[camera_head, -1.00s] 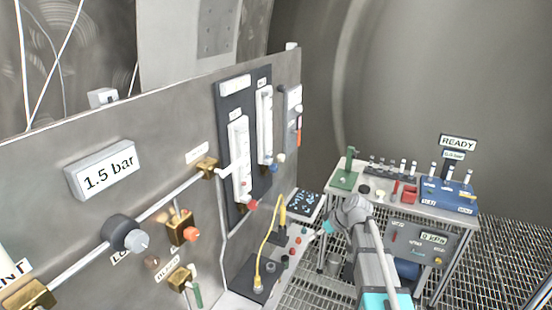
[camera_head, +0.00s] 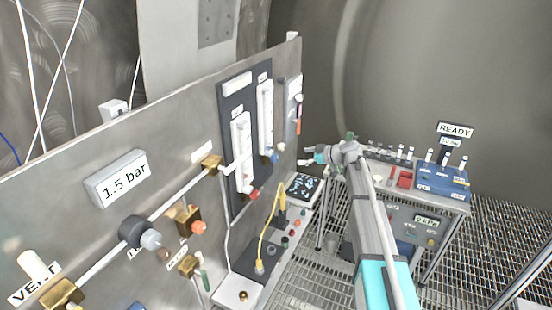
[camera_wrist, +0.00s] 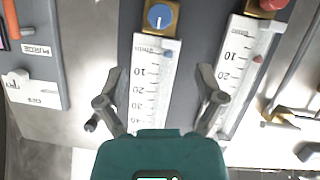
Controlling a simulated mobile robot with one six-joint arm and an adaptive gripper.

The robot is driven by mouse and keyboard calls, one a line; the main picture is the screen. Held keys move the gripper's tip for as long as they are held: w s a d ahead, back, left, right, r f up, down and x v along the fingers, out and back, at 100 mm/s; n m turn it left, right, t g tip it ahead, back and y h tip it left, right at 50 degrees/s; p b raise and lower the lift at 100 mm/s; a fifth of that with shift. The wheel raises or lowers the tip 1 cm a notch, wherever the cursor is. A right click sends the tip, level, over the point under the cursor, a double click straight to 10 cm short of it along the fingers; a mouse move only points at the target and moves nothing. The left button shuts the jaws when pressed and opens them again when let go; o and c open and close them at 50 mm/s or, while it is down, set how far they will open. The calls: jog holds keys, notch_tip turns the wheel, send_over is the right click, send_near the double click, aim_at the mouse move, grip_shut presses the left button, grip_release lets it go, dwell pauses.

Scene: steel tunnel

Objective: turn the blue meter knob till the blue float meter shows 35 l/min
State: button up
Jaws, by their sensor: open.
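The blue float meter (camera_head: 265,122) is the farther of two clear scale tubes on the dark panel; it also shows upside down in the wrist view (camera_wrist: 150,95). Its small blue float (camera_wrist: 168,54) sits at the low end of the scale, below the 10 mark. The blue meter knob (camera_wrist: 160,16) is a round blue dial with a white line on a brass mount; in the head view the knob (camera_head: 274,157) sits at the tube's foot. My gripper (camera_wrist: 160,78) is open and empty, its fingers either side of the scale, apart from the knob.
The red float meter (camera_head: 241,155) with its red knob (camera_head: 254,194) stands beside the blue one. A yellow cable (camera_head: 270,235) hangs below. A bench (camera_head: 455,203) with several small items stands at the right, over a grated floor.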

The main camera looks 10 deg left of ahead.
aim_at(277, 158)
jog(key=b+x, duration=0.4)
jog(key=x, duration=0.8)
jog(key=shift+a+f+b, duration=0.1)
jog(key=shift+f+b, duration=0.1)
jog(key=shift+b, duration=0.2)
jog(key=shift+w+a+f, duration=0.2)
jog(key=shift+w+a, duration=0.1)
jog(key=shift+a, duration=0.35)
jog(key=c, duration=1.1)
jog(key=shift+c, duration=0.2)
